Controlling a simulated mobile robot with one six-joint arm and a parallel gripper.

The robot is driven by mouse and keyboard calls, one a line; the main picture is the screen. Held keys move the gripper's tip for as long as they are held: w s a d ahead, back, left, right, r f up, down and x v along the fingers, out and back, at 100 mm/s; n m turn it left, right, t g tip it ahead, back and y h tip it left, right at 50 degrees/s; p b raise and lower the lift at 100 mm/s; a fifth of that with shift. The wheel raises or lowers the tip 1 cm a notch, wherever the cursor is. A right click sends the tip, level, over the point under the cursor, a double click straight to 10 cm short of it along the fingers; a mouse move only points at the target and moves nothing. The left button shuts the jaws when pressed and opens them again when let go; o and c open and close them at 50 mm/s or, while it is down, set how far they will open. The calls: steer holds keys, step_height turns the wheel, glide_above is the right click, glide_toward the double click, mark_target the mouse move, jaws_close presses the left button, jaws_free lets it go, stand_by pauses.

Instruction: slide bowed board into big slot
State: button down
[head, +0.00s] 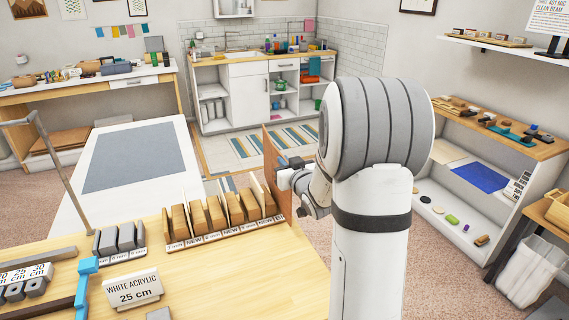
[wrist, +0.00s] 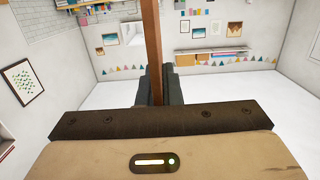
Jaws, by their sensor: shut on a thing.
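A thin brown board (head: 284,203) stands upright at the right end of the wooden slotted rack (head: 212,226). In the wrist view the board (wrist: 151,35) shows edge-on as a narrow brown strip rising from between the dark fingers. My gripper (head: 288,179), seen also in the wrist view (wrist: 152,84), is shut on the board from the right side. The rack holds several wooden dividers and pale sheets, with labels reading "NEW" along its front. My arm hides part of the area to the right. I cannot tell the board's bow, which slot is the big one, or whether the board touches the rack.
On the workbench (head: 190,285) stand a "WHITE ACRYLIC 25 cm" sign (head: 133,291), grey blocks (head: 118,240) and a blue clamp (head: 86,280). A white table with a grey mat (head: 135,155) is behind. Shelves (head: 490,195) stand right. Bare wood lies before the rack.

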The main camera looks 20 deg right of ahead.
steer(key=shift+f+b, duration=1)
steer(key=shift+b, duration=0.15)
stand_by(0.4)
steer(key=c, duration=1.5)
jaws_free()
steer(key=s, duration=0.5)
steer(key=s+b, duration=0.1)
steer(key=s, duration=0.2)
steer(key=shift+r, duration=0.35)
